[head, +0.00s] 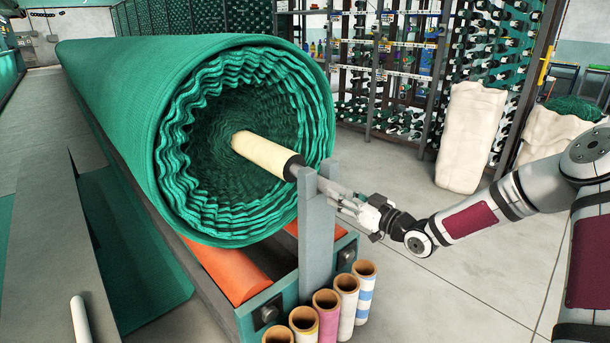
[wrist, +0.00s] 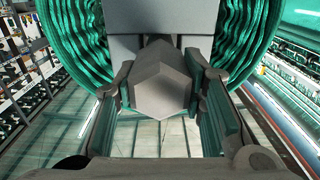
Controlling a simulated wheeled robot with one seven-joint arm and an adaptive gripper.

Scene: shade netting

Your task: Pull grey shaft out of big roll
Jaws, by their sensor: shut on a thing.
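The big green netting roll (head: 150,110) lies lengthwise with its wavy, layered end facing me. A cream core tube (head: 262,153) with a black collar (head: 293,167) sticks out of its middle. The grey shaft (head: 327,187) extends from the collar between the prongs of a grey upright post (head: 316,250). My gripper (head: 345,198) is shut on the shaft's outer end, just right of the post. In the wrist view, the shaft's hexagonal end (wrist: 162,92) sits between my two fingers, with the post behind it. The shaft's length inside the roll is hidden.
Orange rollers (head: 225,270) lie under the green roll in a green frame (head: 262,305). Several short coloured tubes (head: 327,305) stand in front of the frame, below my gripper. White wrapped bundles (head: 470,135) stand by the racks. The floor (head: 440,275) right of the post is clear.

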